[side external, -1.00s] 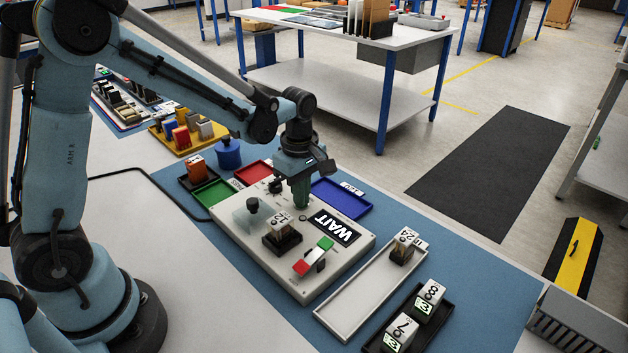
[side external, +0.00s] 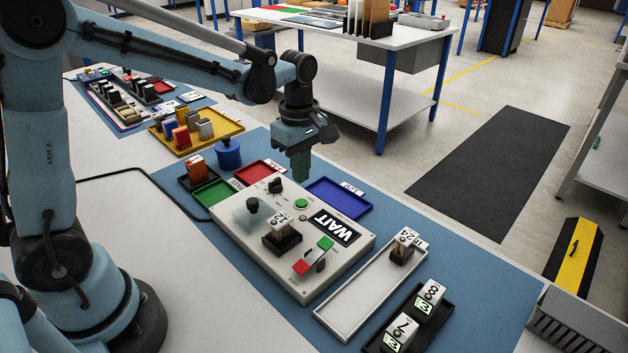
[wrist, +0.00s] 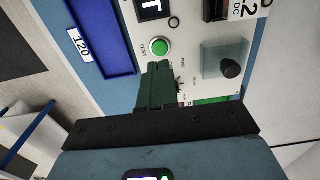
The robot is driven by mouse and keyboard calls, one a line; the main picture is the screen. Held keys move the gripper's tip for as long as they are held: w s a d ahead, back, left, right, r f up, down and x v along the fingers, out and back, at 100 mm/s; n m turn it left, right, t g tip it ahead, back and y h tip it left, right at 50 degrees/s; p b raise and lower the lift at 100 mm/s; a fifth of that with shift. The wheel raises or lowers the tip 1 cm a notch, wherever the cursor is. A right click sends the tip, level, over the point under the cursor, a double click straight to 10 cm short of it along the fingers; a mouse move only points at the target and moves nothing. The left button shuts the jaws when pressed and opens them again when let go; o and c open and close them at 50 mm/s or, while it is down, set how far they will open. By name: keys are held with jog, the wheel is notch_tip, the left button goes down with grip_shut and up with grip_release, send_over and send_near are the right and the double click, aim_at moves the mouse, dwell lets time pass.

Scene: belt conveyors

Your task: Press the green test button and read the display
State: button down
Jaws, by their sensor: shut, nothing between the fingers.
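The green test button (side external: 301,203) sits on the top of the white tester panel (side external: 232,240). It is labelled TEST in the wrist view (wrist: 160,47). The display (side external: 334,228) beside it reads WAIT in white on black; only its edge shows in the wrist view (wrist: 152,8). A block marked 12 (side external: 281,236) stands in the tester's black socket. My gripper (side external: 300,177) is shut and empty, its green fingers pointing down above the panel by the button, apart from it. The closed fingertips also show in the wrist view (wrist: 160,66).
A white tray (side external: 348,308) and a black tray with blocks are at front right.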

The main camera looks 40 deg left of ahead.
notch_tip(320, 180, up, 8)
jog(key=shift+f, duration=0.25)
dwell(0.6)
jog(key=s+f+m+t, duration=0.3)
jog(key=s+m+t, duration=0.4)
jog(key=m, duration=1.1)
jog(key=s, duration=0.4)
